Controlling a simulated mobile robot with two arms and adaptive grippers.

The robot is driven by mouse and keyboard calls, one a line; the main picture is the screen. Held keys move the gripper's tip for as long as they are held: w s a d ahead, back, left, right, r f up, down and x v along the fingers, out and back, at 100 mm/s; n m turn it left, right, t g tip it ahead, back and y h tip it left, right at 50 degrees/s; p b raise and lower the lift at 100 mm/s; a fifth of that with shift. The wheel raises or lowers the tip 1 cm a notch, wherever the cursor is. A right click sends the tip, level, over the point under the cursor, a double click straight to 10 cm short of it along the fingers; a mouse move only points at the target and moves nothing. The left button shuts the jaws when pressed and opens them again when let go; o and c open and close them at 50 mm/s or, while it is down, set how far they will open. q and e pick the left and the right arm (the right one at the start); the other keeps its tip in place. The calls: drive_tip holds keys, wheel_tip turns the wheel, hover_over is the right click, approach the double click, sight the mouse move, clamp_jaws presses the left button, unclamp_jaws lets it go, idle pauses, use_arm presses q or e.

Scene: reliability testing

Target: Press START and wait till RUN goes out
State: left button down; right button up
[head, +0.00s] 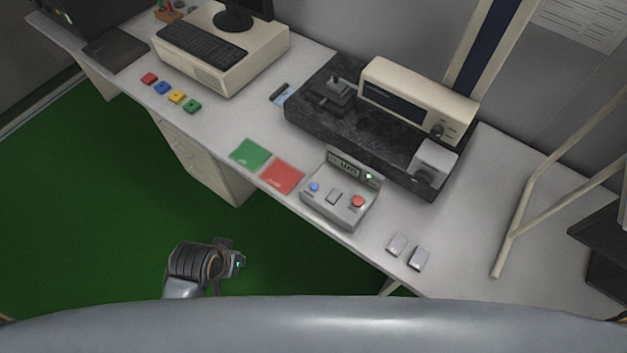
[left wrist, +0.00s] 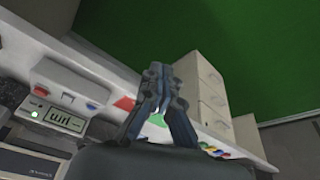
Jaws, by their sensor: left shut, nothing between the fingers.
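A grey tester box (head: 338,205) stands at the front edge of the desk. It has a blue button (head: 314,187) on the left, a red button (head: 358,202) on the right and a grey piece between them. Its raised display (head: 347,167) shows digits too small to read surely, with a green lamp (head: 369,176) lit beside it. The box also shows in the left wrist view (left wrist: 72,85). My left gripper (head: 238,262) is shut and empty, over the green floor in front of the desk, apart from the box. My right gripper is not in view.
A green mat (head: 250,153) and a red mat (head: 281,177) lie left of the box. Two small grey blocks (head: 397,245) (head: 418,258) lie right of it. A black stone slab (head: 300,110) with instruments stands behind. Drawers (left wrist: 212,95) are under the desk.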

use_arm(q)
drive_tip(key=w+d+r+h, duration=0.2)
drive_tip(key=w+d+r, duration=0.3)
drive_tip(key=r, duration=0.1)
drive_tip(key=w+d+t+h, duration=0.1)
drive_tip(key=w+d+h, duration=0.1)
drive_tip(key=w+d, duration=0.4)
drive_tip(key=w+d+h+p, duration=0.1)
drive_tip(key=w+d+h, duration=0.1)
drive_tip(key=w+d, duration=0.4)
drive_tip(key=w, duration=0.5)
drive_tip(key=shift+w+d+r+t+h, duration=0.2)
drive_tip(key=shift+w+r+t+h, duration=0.1)
drive_tip(key=shift+w+r+t, duration=0.1)
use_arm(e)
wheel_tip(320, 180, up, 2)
use_arm(q)
drive_tip(key=shift+s+f, duration=0.1)
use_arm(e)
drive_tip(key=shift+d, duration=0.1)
use_arm(q)
drive_tip(key=b, duration=0.8)
hover_over(311, 188)
wheel_tip(311, 188, down, 8)
drive_tip(key=shift+r, duration=0.1)
drive_tip(key=shift+f, duration=0.5)
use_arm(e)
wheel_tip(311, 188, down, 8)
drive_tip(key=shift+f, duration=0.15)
